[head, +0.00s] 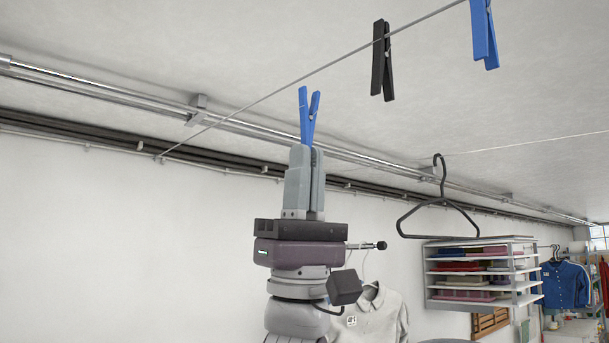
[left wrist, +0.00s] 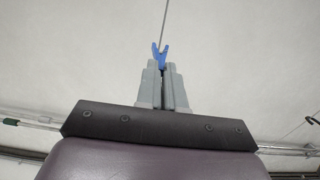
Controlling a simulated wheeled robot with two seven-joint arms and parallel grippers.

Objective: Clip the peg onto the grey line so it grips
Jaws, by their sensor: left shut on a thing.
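A blue peg (head: 308,118) stands upright in my left gripper (head: 304,150), with its two upper prongs spread in a V. The gripper is shut on its lower part, which the fingers hide. The grey line (head: 240,112) runs up to the right and passes at the tips of the prongs in the head view. In the left wrist view the peg (left wrist: 160,55) shows above the fingertips, and the line (left wrist: 165,22) comes down to the peg's top. I cannot tell whether the line touches the peg or lies between the prongs. My right gripper is not in view.
A black peg (head: 382,62) and another blue peg (head: 484,35) hang on the line to the right. A black hanger (head: 438,205) hangs at right, before a shelf (head: 482,272). Metal pipes (head: 100,85) run along the wall top. Space around the gripper looks clear.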

